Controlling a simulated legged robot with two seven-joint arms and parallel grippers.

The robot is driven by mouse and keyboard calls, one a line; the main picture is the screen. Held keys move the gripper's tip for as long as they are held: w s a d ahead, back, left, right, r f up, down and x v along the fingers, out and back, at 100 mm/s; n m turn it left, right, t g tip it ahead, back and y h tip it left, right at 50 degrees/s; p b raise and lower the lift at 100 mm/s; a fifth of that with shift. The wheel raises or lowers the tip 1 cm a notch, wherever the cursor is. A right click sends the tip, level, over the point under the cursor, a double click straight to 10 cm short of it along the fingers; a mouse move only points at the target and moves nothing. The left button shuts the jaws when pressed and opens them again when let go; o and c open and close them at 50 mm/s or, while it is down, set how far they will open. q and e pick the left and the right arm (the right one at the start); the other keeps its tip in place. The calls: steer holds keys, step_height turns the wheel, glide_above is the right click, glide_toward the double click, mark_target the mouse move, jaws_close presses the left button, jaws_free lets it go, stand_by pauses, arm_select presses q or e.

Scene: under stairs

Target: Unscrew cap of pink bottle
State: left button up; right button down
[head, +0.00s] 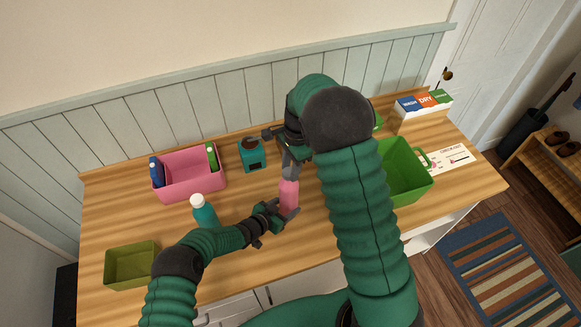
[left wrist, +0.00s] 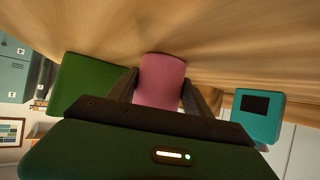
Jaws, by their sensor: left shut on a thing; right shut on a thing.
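The pink bottle (head: 289,194) stands upright on the wooden counter in the middle of the head view. My left gripper (head: 283,210) is shut around its lower body from the left. In the left wrist view the pink bottle (left wrist: 161,80) sits between the two dark fingers of the left gripper (left wrist: 160,92). My right gripper (head: 290,172) comes down from above and is shut at the top of the bottle. The cap is mostly hidden by the right gripper's fingers, so I cannot tell whether it is loose.
A pink bin (head: 190,184) with bottles, a teal device (head: 252,155) and a teal bottle (head: 204,213) stand left of the pink bottle. An olive bin (head: 131,267) is at front left. A green basket (head: 408,180) is at right, partly behind my right arm.

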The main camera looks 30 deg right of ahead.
arm_select(q)
jaws_close()
steer(key=shift+a+f, duration=0.1)
steer(key=shift+f, duration=0.1)
stand_by(0.7)
